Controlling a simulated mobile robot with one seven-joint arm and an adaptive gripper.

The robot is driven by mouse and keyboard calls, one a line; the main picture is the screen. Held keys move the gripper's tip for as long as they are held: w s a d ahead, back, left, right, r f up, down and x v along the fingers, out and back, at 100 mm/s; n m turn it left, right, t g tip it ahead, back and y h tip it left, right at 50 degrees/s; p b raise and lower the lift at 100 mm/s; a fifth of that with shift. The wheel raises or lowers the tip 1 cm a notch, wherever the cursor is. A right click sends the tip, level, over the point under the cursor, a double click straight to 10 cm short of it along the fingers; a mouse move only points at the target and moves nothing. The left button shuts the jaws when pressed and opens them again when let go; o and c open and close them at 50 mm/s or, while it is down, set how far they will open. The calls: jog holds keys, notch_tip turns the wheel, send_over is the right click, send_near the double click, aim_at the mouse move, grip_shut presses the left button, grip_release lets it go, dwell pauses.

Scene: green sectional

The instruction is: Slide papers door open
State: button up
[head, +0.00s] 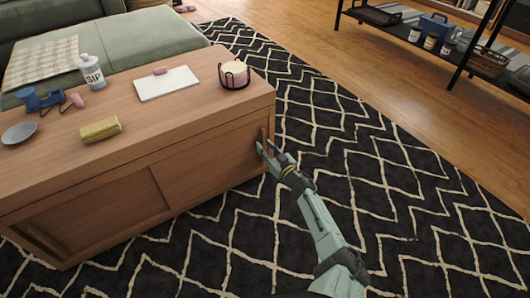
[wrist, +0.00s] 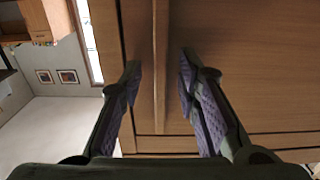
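The low wooden cabinet (head: 120,140) has two sliding doors on its front. The left door (head: 100,210) has a long handle (head: 42,240) at its left end. The right door (head: 205,165) has an upright handle (head: 263,134) at its right end. No label shows which door is the papers door. My gripper (head: 267,150) is at the right door's handle. In the wrist view, the gripper (wrist: 160,78) is open, with one finger on each side of the handle strip (wrist: 161,50). Gaps show between the strip and both fingers. What lies behind the doors is hidden.
On the cabinet top are a candle in a black holder (head: 234,75), a white notebook (head: 165,83), a bottle (head: 91,71), a yellow block (head: 100,130) and a plate (head: 19,133). A patterned rug (head: 400,210) lies clear around the front. A black shelf (head: 455,55) stands at the back right.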

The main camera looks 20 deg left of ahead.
jog(key=shift+w+a, duration=0.2)
jog(key=shift+a, duration=0.05)
grip_shut()
dwell(0.3)
dwell(0.4)
